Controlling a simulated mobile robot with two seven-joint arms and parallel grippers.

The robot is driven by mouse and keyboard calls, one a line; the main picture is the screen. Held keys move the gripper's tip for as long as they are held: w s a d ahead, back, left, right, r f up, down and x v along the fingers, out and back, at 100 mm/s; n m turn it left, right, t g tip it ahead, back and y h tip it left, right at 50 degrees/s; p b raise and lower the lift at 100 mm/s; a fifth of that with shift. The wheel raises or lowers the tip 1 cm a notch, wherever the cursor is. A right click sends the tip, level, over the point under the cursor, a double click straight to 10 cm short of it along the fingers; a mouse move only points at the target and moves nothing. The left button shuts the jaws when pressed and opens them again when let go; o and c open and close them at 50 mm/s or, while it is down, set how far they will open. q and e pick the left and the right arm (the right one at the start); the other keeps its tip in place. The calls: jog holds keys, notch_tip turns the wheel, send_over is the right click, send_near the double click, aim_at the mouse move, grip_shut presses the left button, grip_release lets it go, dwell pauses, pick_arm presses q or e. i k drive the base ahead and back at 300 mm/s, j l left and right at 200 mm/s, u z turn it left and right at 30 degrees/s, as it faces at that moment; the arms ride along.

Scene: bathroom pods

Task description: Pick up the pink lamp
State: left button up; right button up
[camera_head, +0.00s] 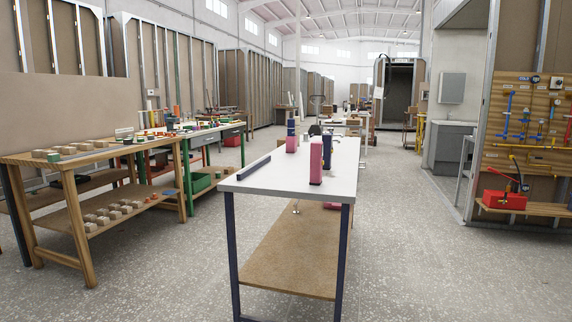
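Two pink upright objects stand on the white-topped table (265,180) in front of me. The nearer one (316,158) is tall and block-like with a dark base, near the table's right side. The farther one (291,144) is smaller, with dark blue objects behind it. I cannot tell which of them is the pink lamp. Neither of my grippers is in view.
A dark blue bar (254,167) lies along the table's left edge. A dark blue upright object (327,150) stands behind the nearer pink one. A wooden workbench (70,158) stands left. Open floor (430,260) lies right.

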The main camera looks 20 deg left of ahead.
aim_at(316, 148)
jog(key=u, duration=0.45)
jog(key=i+j, duration=0.1)
jog(key=i, duration=0.5)
jog(key=i+j+z, duration=0.15)
jog(key=i, duration=0.4)
